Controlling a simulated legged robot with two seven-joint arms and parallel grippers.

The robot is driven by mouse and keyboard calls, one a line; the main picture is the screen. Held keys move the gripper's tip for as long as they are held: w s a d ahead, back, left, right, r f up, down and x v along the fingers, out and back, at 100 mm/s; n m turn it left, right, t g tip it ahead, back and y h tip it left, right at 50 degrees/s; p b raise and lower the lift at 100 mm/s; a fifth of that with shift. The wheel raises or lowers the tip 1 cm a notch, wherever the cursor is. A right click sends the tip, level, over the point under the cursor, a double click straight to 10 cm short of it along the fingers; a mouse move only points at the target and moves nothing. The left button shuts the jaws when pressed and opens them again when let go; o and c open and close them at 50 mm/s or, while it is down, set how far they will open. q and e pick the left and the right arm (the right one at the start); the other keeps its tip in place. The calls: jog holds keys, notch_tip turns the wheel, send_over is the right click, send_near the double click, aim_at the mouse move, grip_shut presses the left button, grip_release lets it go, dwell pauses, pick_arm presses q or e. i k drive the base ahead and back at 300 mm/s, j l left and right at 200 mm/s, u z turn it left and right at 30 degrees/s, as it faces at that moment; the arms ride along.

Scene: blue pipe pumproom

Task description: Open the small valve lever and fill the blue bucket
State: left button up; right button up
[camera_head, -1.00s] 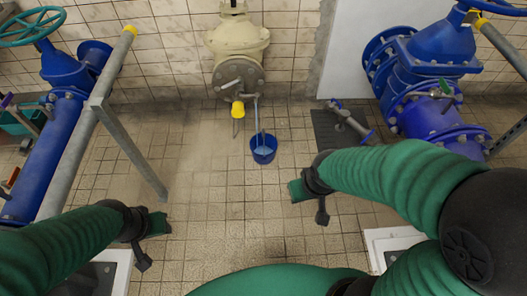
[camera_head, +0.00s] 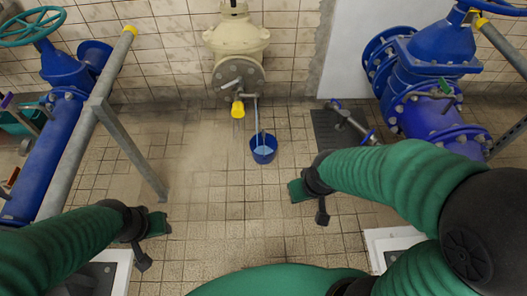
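The blue bucket (camera_head: 264,155) stands upright on the floor below the cream valve body (camera_head: 238,40) at the back wall. A thin pale stream or tube (camera_head: 259,122) runs from the small outlet pipe down into the bucket, and a light-blue surface shows inside it. A yellow-ended part (camera_head: 238,109) and a small lever (camera_head: 230,83) are on the valve's front flange. My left gripper (camera_head: 158,224) is at lower left, well away from the bucket. My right gripper (camera_head: 294,191) is right of and nearer than the bucket, not touching it. Their finger openings cannot be made out.
Large blue pipes and valves stand on the left (camera_head: 62,130) and right (camera_head: 435,70). A grey slanted rail and post (camera_head: 130,150) stand at left. A dark floor grate (camera_head: 330,132) with a small pipe lies right of the bucket. The tiled floor in the middle is clear.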

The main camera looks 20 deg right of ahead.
aim_at(239, 79)
jog(key=i+j+z, duration=0.15)
jog(key=i, duration=0.4)
jog(key=i+j+z, duration=0.1)
jog(key=i, duration=0.45)
jog(key=i+j+z, duration=0.15)
jog(key=i, duration=0.4)
